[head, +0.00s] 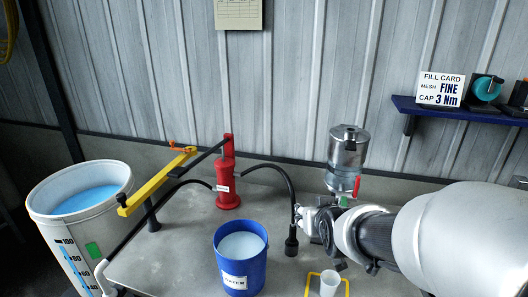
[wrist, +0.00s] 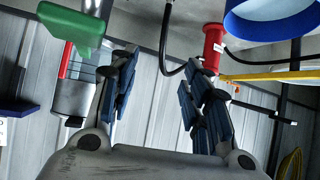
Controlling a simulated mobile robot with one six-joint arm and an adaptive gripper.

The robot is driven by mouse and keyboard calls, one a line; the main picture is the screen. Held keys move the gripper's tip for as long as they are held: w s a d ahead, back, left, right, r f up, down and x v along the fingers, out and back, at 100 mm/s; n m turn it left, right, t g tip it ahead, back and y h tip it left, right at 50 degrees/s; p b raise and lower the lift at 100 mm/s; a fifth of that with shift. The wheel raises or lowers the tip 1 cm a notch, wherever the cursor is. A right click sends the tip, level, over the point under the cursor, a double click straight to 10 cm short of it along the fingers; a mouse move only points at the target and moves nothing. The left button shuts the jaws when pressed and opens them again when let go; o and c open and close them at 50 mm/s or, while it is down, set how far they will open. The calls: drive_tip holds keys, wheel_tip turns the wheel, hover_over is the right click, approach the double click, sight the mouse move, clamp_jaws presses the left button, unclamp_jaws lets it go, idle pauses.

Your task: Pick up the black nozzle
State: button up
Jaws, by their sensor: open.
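The black nozzle (head: 291,243) hangs at the end of a black hose (head: 283,176), which arcs right and down from the red pump (head: 228,190). My gripper (head: 301,217) is beside the lower hose, just above and right of the nozzle. In the wrist view my gripper (wrist: 158,75) is open, with its two dark blue fingers apart and nothing held. The hose (wrist: 166,40) shows beyond the fingers, across the gap between them.
A blue bucket (head: 240,281) of pale liquid stands at the table's front. A steel hopper (head: 347,155) with a red lever is behind my gripper. A white cup (head: 329,284) and yellow frame (head: 308,286) are below. A white drum (head: 60,238) stands left.

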drive_tip(key=w+f+t, duration=0.3)
drive_tip(key=w+f, duration=0.6)
drive_tip(key=w, duration=0.2)
drive_tip(key=t+b, duration=0.3)
drive_tip(key=t, duration=0.1)
approach(293, 236)
drive_tip(key=w, duration=0.4)
drive_tip(key=shift+w, duration=0.25)
drive_tip(key=w+b, duration=0.1)
drive_tip(key=w, duration=0.5)
drive_tip(key=shift+w, duration=0.4)
clamp_jaws()
